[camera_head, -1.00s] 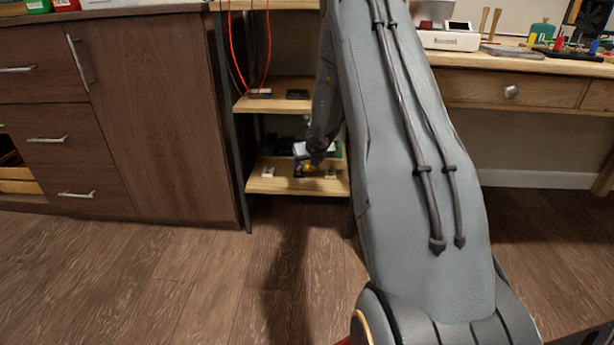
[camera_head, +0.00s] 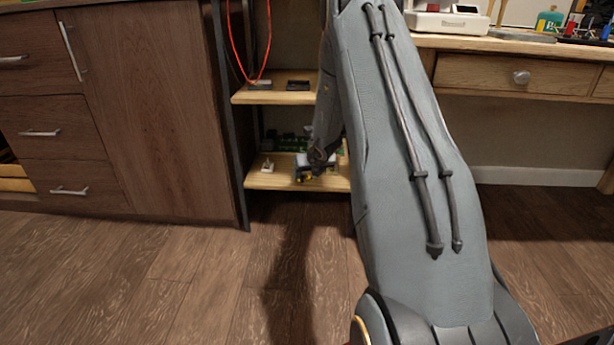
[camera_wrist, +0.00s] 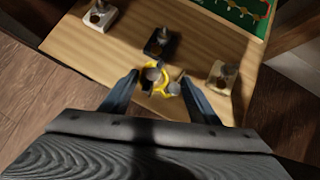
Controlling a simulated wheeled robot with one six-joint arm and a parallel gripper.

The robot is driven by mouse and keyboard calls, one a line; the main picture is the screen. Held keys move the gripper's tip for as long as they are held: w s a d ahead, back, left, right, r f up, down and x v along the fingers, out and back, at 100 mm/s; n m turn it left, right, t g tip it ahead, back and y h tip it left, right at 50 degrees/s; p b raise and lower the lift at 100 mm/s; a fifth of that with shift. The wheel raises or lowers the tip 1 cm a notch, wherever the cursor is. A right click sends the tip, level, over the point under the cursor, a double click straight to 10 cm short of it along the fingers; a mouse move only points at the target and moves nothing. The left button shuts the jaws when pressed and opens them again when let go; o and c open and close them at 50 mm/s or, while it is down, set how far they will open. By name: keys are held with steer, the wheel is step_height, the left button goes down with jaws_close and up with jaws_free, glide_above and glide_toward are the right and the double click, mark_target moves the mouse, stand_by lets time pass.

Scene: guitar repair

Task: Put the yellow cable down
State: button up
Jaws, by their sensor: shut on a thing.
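The yellow cable (camera_wrist: 160,88) is a small bent loop between the two fingers of my gripper (camera_wrist: 160,98) in the wrist view. My gripper is shut on it. In the head view my gripper (camera_head: 308,172) is small and dark at the front of the low wooden shelf (camera_head: 265,181), with a speck of yellow at its tip. In the wrist view the cable overlaps the shelf's front part, near a dark block. I cannot tell whether the cable touches the shelf.
On the low shelf stand a dark block with a metal knob (camera_wrist: 160,43), a pale block at left (camera_wrist: 99,15) and another at right (camera_wrist: 222,76). A green board (camera_wrist: 245,12) lies behind. An upper shelf (camera_head: 270,97) with a red cable (camera_head: 238,60) is above.

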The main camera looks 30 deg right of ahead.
steer(key=shift+f, duration=0.15)
steer(key=o, duration=1.1)
steer(key=shift+o, duration=0.2)
